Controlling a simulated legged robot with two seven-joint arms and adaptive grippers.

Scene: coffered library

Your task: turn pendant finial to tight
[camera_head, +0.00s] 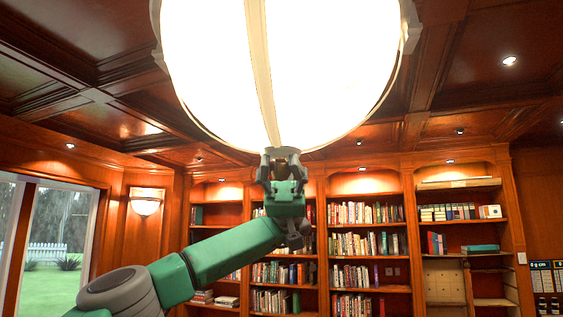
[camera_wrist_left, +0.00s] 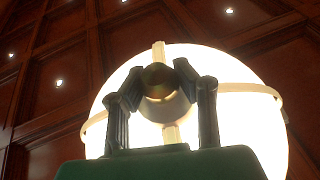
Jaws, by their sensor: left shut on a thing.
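The pendant lamp (camera_head: 330,60) is a large glowing white bowl with pale straps, hanging at the top of the head view. It also fills much of the left wrist view (camera_wrist_left: 240,120). The finial (camera_wrist_left: 159,88) is a round brass-coloured knob at the bowl's bottom centre. My left gripper (camera_head: 281,156) reaches up from below and its fingers meet the lamp's lowest point. In the left wrist view its two dark fingers (camera_wrist_left: 160,88) are closed on the finial from both sides. In the head view the fingers mostly hide the finial. My right gripper is not in view.
Tall wooden bookshelves (camera_head: 366,240) line the back wall. A wall sconce (camera_head: 146,203) and a window (camera_head: 55,230) are at the left. The coffered ceiling (camera_head: 90,60) is above. The air around my left arm looks clear apart from the lamp.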

